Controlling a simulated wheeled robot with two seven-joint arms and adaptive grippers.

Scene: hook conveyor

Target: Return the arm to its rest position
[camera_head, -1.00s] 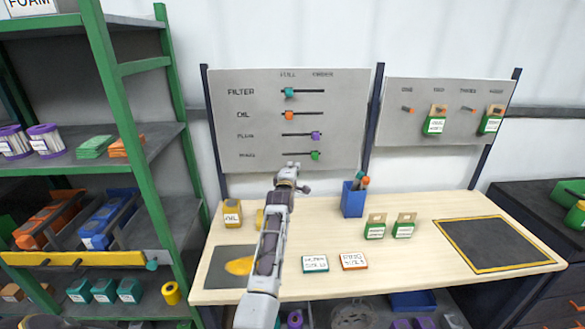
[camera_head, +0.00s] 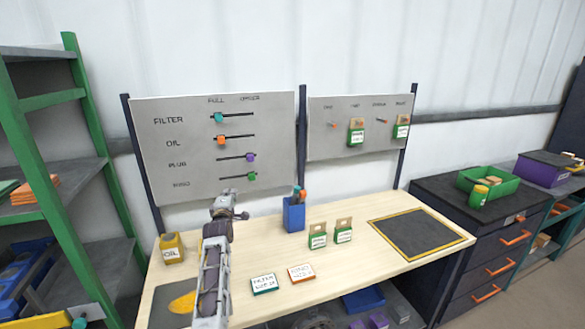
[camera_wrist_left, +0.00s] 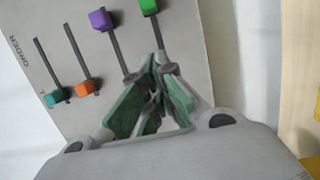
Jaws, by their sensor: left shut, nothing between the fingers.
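My left gripper (camera_head: 226,194) is in front of the lower part of the slider board (camera_head: 270,120) and above the back of the workbench. In the left wrist view its green fingers (camera_wrist_left: 157,62) are closed together and empty, with the board behind them. The green slider knob (camera_head: 251,176) is up and right of the gripper in the head view, and no finger appears to hold it. The purple knob (camera_head: 250,157) is also to the right on its track. The teal knob (camera_head: 218,117) and orange knob (camera_head: 221,139) are toward the left. My right gripper is not in view.
On the bench (camera_head: 355,258) are a yellow oil container (camera_head: 172,247), a blue pen cup (camera_head: 293,215), two green-and-brown packets and two label cards. A black mat (camera_head: 418,234) lies bare at the right. A green shelf rack (camera_head: 90,120) stands left, dark drawers (camera_head: 490,240) right.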

